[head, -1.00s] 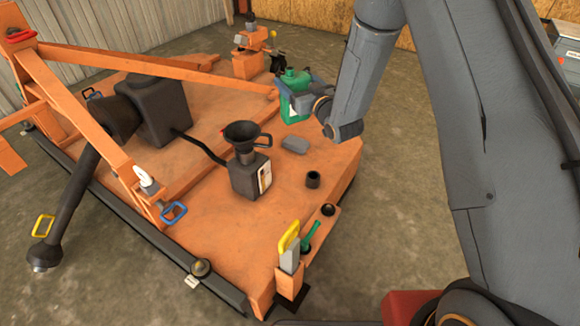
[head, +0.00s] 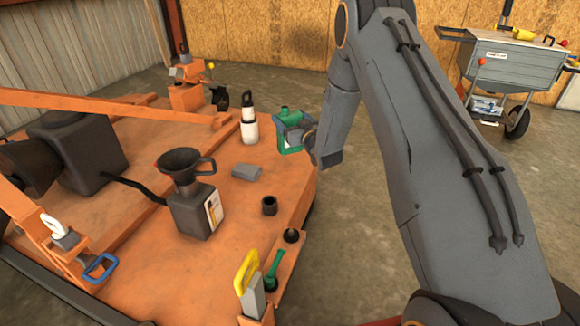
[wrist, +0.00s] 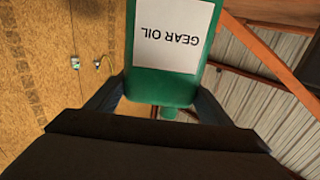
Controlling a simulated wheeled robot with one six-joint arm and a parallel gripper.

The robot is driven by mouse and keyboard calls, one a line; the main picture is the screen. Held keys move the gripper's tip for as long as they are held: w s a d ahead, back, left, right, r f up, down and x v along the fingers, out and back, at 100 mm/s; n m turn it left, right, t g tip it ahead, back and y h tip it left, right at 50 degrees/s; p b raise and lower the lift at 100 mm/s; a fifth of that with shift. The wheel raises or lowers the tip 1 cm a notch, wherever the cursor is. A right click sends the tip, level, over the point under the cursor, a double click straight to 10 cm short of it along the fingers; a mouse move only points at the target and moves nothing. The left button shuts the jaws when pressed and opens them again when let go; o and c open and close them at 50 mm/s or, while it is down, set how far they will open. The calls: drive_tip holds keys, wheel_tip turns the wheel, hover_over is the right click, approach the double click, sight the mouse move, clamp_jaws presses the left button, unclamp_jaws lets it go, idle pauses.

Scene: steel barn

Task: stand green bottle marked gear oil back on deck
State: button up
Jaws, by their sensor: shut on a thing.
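The green gear oil bottle (head: 292,146) is held near the far right edge of the orange deck (head: 240,205). Its cap end points up in the head view, and it looks about upright. My gripper (head: 294,133) is shut on the bottle. In the wrist view, the bottle (wrist: 160,83) sits between the fingers of my gripper (wrist: 158,100), with its GEAR OIL label upside down in that picture. I cannot tell whether its base is over the deck or just beyond the edge.
A white bottle with a black top (head: 249,128) stands left of the green bottle. A black jug with a funnel (head: 194,205), a grey block (head: 246,172) and a black cup (head: 269,206) are on the deck. A grey cart (head: 515,60) stands back right.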

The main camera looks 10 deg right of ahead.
drive_tip(key=shift+f+b, duration=1.75)
drive_tip(key=shift+f, duration=3.1)
drive_tip(key=o, duration=2.1)
drive_tip(key=shift+f, duration=0.15)
